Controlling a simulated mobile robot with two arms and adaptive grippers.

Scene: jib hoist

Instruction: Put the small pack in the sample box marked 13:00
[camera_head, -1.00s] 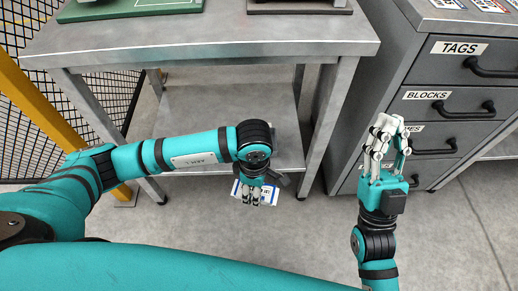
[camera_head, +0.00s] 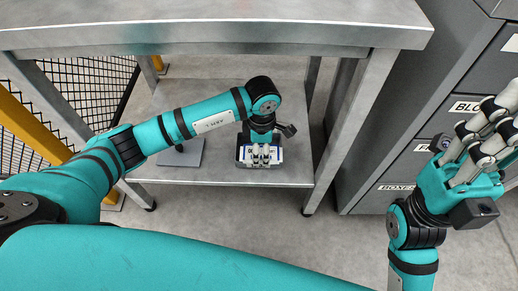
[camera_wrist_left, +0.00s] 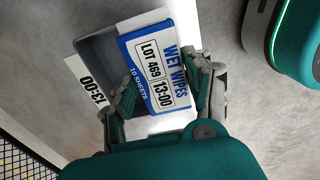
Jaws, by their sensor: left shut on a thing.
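The small pack (camera_wrist_left: 152,62), a white and blue wet wipes pack printed LOT 469 and 13:00, is in my left gripper (camera_wrist_left: 166,84). The gripper is shut on it. Below it is a grey open sample box (camera_wrist_left: 92,48) with a white 13:00 label (camera_wrist_left: 88,85). The pack overlaps the box opening in the left wrist view; I cannot tell how deep it sits. In the head view my left gripper (camera_head: 261,160) is over the box at the lower shelf, hiding much of both. My right gripper (camera_head: 488,135) is open and empty at the right.
The box is on the low metal shelf (camera_head: 215,105) under a grey table (camera_head: 200,35). A flat grey thing (camera_head: 181,154) lies left of it, partly behind my arm. Table legs flank the shelf. A drawer cabinet (camera_head: 390,165) stands at the right, a mesh fence (camera_head: 90,85) at the left.

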